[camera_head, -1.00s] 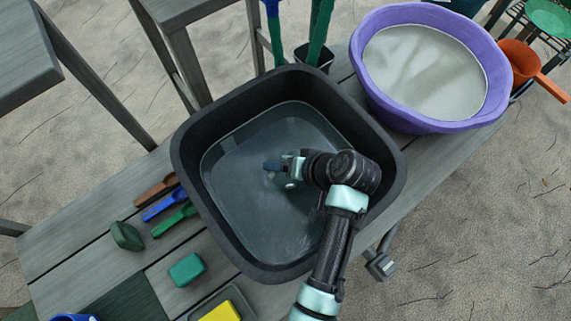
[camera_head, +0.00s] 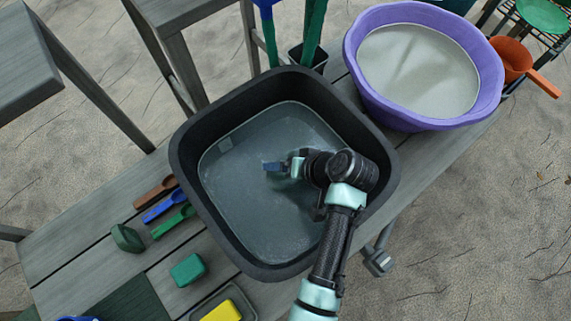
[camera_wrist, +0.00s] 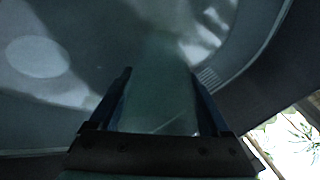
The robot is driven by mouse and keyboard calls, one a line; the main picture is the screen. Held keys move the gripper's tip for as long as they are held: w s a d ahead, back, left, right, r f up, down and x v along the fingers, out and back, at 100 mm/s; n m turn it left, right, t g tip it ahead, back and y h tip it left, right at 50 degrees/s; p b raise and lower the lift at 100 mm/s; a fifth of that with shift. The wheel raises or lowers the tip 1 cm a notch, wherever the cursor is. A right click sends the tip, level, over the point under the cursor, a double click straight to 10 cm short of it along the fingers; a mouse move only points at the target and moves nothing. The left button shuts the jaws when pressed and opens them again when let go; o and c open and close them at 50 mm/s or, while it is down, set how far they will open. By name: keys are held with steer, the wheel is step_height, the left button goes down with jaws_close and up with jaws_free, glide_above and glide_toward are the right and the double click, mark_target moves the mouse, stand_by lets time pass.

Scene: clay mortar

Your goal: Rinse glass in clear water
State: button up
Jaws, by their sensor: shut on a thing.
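The black tub (camera_head: 186,190) stands on the bench and holds clear greyish water (camera_head: 240,200). My gripper (camera_head: 272,167) reaches down into the middle of the tub, at or in the water. In the wrist view my gripper (camera_wrist: 160,74) is shut on the glass (camera_wrist: 157,100), a pale translucent shape between the two blue fingers. The glass is hard to make out in the head view, and its far end blends into the water in the wrist view.
A purple basin (camera_head: 395,112) of cloudy water stands to the upper right, near an orange scoop (camera_head: 515,60). The tub's high walls surround my gripper.

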steer(key=shift+a, duration=0.9)
steer(key=shift+d, duration=1.3)
steer(key=shift+a+p, duration=0.7)
steer(key=shift+a, duration=0.55)
steer(key=shift+d, duration=0.6)
step_height(320, 180, up, 20)
steer(key=p, duration=1.9)
steer(key=shift+f, duration=0.15)
